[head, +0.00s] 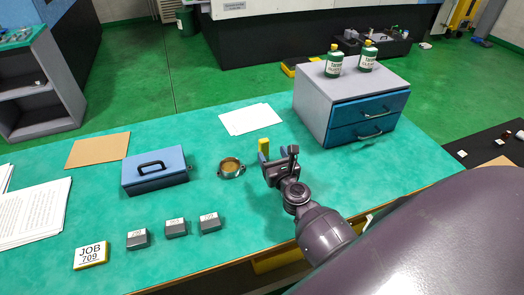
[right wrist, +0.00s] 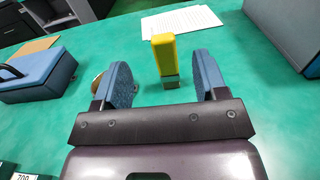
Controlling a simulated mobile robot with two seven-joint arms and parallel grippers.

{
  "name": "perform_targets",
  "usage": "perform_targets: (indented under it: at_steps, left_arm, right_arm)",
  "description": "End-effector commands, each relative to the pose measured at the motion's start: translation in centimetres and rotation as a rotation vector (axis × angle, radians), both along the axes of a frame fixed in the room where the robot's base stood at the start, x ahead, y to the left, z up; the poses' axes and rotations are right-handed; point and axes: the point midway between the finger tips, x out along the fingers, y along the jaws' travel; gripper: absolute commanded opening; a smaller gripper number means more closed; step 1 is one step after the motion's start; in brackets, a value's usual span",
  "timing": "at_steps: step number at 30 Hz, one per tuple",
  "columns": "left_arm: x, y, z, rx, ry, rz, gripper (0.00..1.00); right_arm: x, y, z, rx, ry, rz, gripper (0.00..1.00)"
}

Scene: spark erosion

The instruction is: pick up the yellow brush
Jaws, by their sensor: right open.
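The yellow brush (head: 264,146) stands upright on the green table, with its yellow part on top and a grey-green lower end. In the right wrist view the brush (right wrist: 163,56) shows in the gap between my two blue finger pads, at or just beyond their tips. My right gripper (head: 275,157) is open and low over the table, right beside the brush. In the right wrist view the gripper (right wrist: 160,80) holds nothing, and I see no finger touching the brush. In the head view my gripper partly hides the brush's lower end. My left gripper is not in view.
A round metal dish (head: 231,168) and a blue box (head: 155,171) stand left of the brush. White paper (head: 251,119) lies behind it. A drawer cabinet (head: 321,100) with two green bottles stands behind right. Several small grey blocks (head: 176,229) lie at front left.

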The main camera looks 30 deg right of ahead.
Motion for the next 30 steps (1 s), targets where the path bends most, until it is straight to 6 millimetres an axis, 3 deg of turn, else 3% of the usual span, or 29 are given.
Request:
perform_targets:
  at_steps: [7,16,22,30]
  left_arm:
    - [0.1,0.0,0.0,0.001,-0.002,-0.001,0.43]
    - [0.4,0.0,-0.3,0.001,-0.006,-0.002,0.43]
    - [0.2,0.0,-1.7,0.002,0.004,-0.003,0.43]
    - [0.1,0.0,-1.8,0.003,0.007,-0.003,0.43]
  right_arm:
    - [3.5,-0.8,0.0,-0.003,-0.001,0.002,0.66]
    - [5.3,-1.3,-0.3,-0.006,0.000,0.002,0.66]
    - [7.8,-2.2,-1.2,-0.008,0.002,0.001,0.66]
    - [9.7,-2.6,-0.9,-0.006,0.001,0.001,0.66]
